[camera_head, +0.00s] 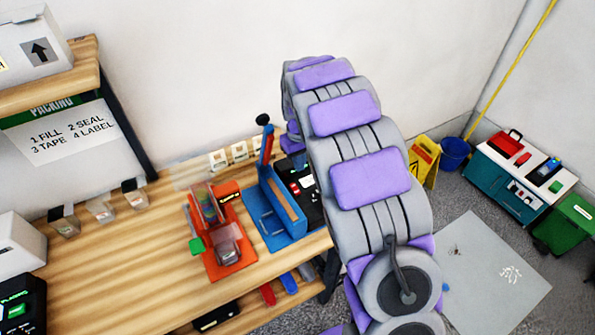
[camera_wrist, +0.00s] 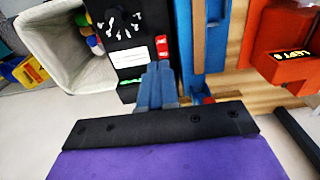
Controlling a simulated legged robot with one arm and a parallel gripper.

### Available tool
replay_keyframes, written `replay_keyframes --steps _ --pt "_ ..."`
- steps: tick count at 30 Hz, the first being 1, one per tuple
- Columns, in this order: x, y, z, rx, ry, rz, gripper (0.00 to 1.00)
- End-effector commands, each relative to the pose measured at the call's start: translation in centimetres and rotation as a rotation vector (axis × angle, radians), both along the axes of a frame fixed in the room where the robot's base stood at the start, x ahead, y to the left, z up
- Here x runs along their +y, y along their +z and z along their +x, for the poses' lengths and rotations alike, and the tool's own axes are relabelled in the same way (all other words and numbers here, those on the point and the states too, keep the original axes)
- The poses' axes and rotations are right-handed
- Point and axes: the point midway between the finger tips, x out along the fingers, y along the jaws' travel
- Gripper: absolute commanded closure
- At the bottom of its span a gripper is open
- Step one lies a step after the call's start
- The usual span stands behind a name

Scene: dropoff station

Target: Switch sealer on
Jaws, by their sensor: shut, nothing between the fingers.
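The blue sealer (camera_head: 270,217) stands near the right end of the wooden bench, its lever raised with a black knob; part of it shows in the wrist view (camera_wrist: 212,60). Beside it is a black control box (camera_head: 312,207), partly hidden by my arm in the head view. In the wrist view the box (camera_wrist: 124,55) shows a dial with white marks, a white label and a red switch (camera_wrist: 161,46). My gripper (camera_wrist: 158,68) is shut and empty, its blue fingertips just by the red switch. I cannot tell whether they touch it. The head view hides the fingertips behind my arm.
A red-orange tape dispenser (camera_head: 222,238) stands left of the sealer; an orange part (camera_wrist: 285,65) shows in the wrist view. A pale bin (camera_wrist: 62,42) lies beyond the box. Shelving (camera_head: 120,125) stands at the left. The bench's middle (camera_head: 120,270) is clear.

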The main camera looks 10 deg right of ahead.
Motion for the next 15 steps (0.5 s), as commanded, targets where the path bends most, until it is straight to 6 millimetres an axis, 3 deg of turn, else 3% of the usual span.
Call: replay_keyframes --steps 6,15 --pt "-0.2 5.2 -0.8 -0.005 0.001 0.0 1.0" --pt "-0.6 10.5 -1.6 -0.003 0.001 0.001 1.0"
